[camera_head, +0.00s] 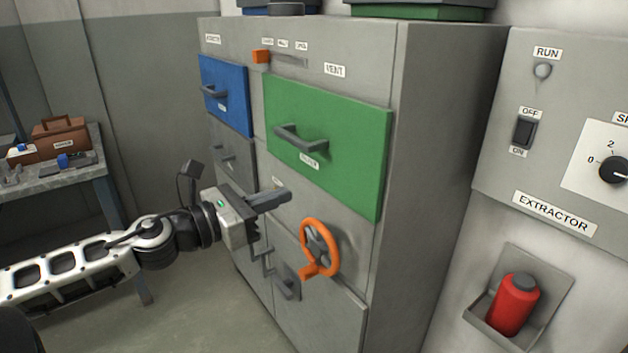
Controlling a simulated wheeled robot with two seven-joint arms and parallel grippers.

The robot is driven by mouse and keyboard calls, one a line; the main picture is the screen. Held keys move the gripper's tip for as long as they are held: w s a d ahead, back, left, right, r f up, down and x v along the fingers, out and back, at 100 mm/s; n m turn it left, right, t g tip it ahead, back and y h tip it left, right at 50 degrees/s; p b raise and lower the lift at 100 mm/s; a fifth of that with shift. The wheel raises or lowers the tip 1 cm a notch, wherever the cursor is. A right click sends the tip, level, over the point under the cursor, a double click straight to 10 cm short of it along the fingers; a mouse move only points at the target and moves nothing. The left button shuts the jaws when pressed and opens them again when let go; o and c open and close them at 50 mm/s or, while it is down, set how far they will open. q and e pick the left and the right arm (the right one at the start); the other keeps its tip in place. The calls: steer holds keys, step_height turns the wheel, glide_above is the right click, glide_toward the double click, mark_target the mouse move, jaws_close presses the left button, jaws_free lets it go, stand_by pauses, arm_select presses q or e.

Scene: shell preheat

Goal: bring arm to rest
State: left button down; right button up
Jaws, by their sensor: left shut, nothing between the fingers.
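My left arm comes in from the left, and its gripper (276,200) is shut with nothing in it. The gripper stands in front of the grey cabinet (445,130), just left of and above the orange handwheel (318,248). The fingers point right, below the green door (345,165); I cannot tell whether they touch the cabinet front. My right gripper is not in view.
A blue door (224,92) is at the cabinet's upper left. An extractor panel (600,80) and a red bottle (514,302) in a holder are at the right. A workbench (60,180) with a brown toolbox (62,138) stands at the left. The floor between is clear.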

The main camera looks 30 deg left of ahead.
arm_select(q)
steer(key=s+d+f+n+g+y, duration=0.1)
steer(key=s+f+n+y, duration=0.2)
steer(key=f+n, duration=0.65)
steer(key=s+f+n+g+y, duration=0.1)
steer(key=s+f+n+y, duration=0.15)
steer(key=f+n, duration=0.7)
steer(key=s+d+f+n+g+h, duration=0.1)
steer(key=s+d+f+n, duration=0.3)
steer(key=d+n, duration=0.5)
steer(key=s+d+f+n+g+h, duration=0.1)
steer(key=s+d+f+n+g, duration=0.2)
steer(key=d+f+n, duration=0.3)
steer(key=s+d+n, duration=0.1)
steer(key=d+n, duration=0.2)
steer(key=d, duration=0.1)
steer(key=shift+f+g, duration=0.2)
steer(key=shift+g, duration=0.1)
